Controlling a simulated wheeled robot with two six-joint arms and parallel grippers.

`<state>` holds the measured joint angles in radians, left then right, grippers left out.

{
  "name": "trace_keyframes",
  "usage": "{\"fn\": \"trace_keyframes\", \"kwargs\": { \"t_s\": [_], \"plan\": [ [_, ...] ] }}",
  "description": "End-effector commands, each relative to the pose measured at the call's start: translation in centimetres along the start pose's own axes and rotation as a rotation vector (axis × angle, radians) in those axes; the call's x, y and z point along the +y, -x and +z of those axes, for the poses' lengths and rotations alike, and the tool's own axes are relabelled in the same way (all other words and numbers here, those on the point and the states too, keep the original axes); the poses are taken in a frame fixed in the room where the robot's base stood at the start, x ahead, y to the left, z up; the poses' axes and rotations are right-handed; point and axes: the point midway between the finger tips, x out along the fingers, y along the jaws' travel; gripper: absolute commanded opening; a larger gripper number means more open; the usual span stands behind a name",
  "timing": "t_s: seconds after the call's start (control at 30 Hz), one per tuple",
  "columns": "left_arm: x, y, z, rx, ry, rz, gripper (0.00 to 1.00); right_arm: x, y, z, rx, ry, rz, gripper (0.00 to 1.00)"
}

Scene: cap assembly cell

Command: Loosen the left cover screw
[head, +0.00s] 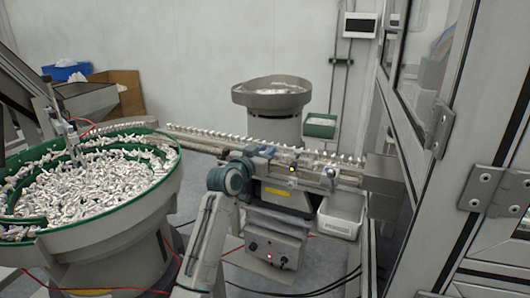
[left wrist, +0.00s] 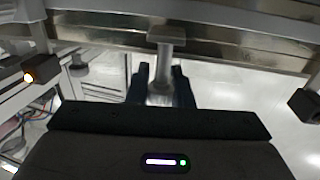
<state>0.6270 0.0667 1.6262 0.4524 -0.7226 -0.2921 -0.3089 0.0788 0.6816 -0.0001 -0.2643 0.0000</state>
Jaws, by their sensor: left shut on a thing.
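The left cover screw (left wrist: 162,72) shows in the left wrist view as a pale metal post between the two dark fingers of my left gripper (left wrist: 161,88). The fingers are shut on it. A wider flat piece tops the post, against the metal rail behind. In the head view my left gripper (head: 268,152) is at the left part of the feed track mechanism, and the screw is too small or hidden to make out there. My right gripper is in neither view.
A large green-rimmed bowl (head: 165,190) full of white parts stands at the left. A line of white parts runs along the track (head: 215,137). A white bin (head: 340,222) hangs below its right end. A framed cabinet (head: 470,130) closes the right side.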

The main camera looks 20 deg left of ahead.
Motion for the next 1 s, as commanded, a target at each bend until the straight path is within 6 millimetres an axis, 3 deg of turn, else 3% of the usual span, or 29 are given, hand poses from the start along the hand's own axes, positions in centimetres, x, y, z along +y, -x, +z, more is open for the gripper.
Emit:
{"fn": "trace_keyframes", "kwargs": {
  "t_s": [0.4,0.43,0.53,0.87,1.0],
  "plan": [
    [0.0,0.0,-0.3,0.006,-0.002,-0.001,0.00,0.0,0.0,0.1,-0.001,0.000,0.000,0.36],
    [0.0,0.0,-0.4,0.006,-0.002,-0.001,0.22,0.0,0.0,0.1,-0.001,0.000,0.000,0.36],
    [0.0,0.0,-0.4,0.006,-0.002,-0.001,0.42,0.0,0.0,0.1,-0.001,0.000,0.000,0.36],
    [-0.1,0.2,-0.2,0.004,-0.002,-0.001,0.42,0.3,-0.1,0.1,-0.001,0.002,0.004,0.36],
    [-0.1,1.6,0.0,0.005,-0.003,-0.002,0.42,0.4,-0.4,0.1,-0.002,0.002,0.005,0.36]
  ]
}}
